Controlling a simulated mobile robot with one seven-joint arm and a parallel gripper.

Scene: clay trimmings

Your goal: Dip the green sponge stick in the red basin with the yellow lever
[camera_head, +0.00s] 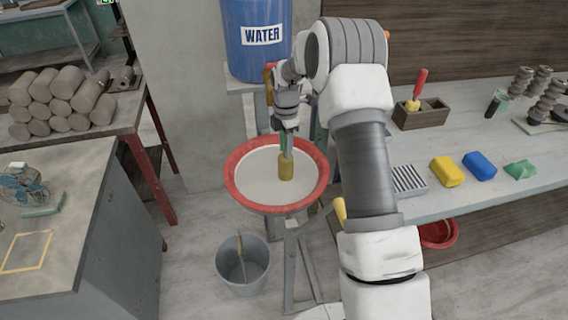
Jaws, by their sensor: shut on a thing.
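The red basin (232,192) stands on a grey stand in the middle, with a pale, flat inside. My gripper (286,128) is above the basin's back part, shut on the green sponge stick (286,168). The stick hangs upright with its yellowish-brown sponge end down, inside the basin's outline. I cannot tell whether the sponge touches the pale surface. Only a little of the green handle shows below the jaws. A yellow lever (340,208) sticks out at the basin's right, partly beside my arm.
A blue water barrel (257,50) stands behind the basin. A grey bucket (242,265) is on the floor in front. At right, a bench holds a wooden box (421,115) with a red-handled stick, a yellow block (446,171) and a blue block (480,165). Clay rolls lie at left.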

